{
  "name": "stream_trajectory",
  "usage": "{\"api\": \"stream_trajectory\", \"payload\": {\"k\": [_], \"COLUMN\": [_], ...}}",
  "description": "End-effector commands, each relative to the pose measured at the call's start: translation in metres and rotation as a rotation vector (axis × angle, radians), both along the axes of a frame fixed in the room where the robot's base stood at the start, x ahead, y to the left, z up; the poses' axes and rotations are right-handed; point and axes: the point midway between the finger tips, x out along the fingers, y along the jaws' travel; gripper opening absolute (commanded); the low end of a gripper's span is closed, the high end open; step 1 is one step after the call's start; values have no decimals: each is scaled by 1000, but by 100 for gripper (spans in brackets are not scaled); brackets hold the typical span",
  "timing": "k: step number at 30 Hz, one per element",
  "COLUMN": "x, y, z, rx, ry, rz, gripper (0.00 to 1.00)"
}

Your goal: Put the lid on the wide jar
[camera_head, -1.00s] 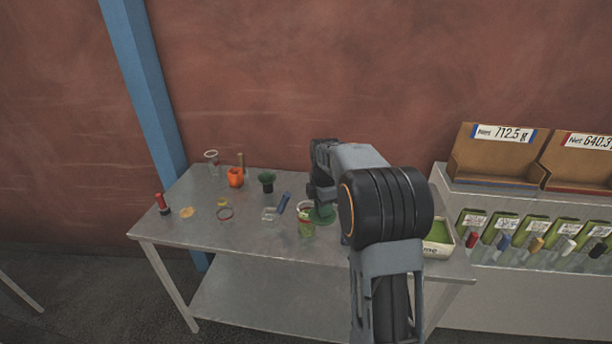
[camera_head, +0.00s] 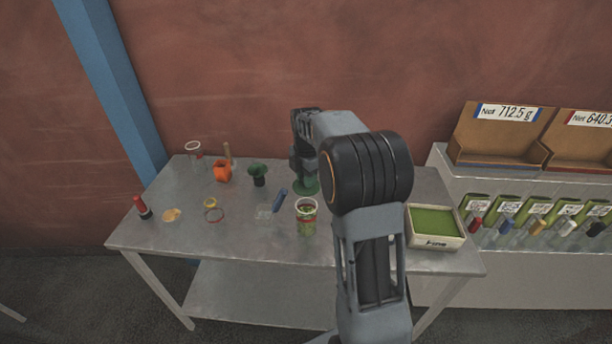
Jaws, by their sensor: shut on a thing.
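My gripper (camera_head: 304,178) points down over the table and is shut on a green round lid (camera_head: 307,188). The lid appears just behind the glass jar (camera_head: 306,220), apart from its rim in the picture; its exact height above the table is hard to tell. This jar looks wide, stands upright and open, holds green contents and has a red band near the top. Another clear glass jar or cup (camera_head: 194,151) stands at the back left. My arm hides part of the table to the right of the lid.
A blue object (camera_head: 281,199) and a clear small tray (camera_head: 264,217) lie left of the jar. A dark green funnel (camera_head: 258,172), an orange holder (camera_head: 222,172), a red-capped item (camera_head: 142,208) and rings stand further left. A green-filled tray (camera_head: 413,240) sits at right.

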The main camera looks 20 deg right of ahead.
Motion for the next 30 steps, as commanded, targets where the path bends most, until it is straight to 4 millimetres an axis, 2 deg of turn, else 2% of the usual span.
{"api": "stream_trajectory", "payload": {"k": [7, 14, 30], "x": [0, 0, 0], "y": [-1, -1, -2], "z": [1, -9, -51], "rx": [1, 1, 2], "ry": [0, 0, 1], "rz": [0, -1, -1], "gripper": [6, 6, 6]}}
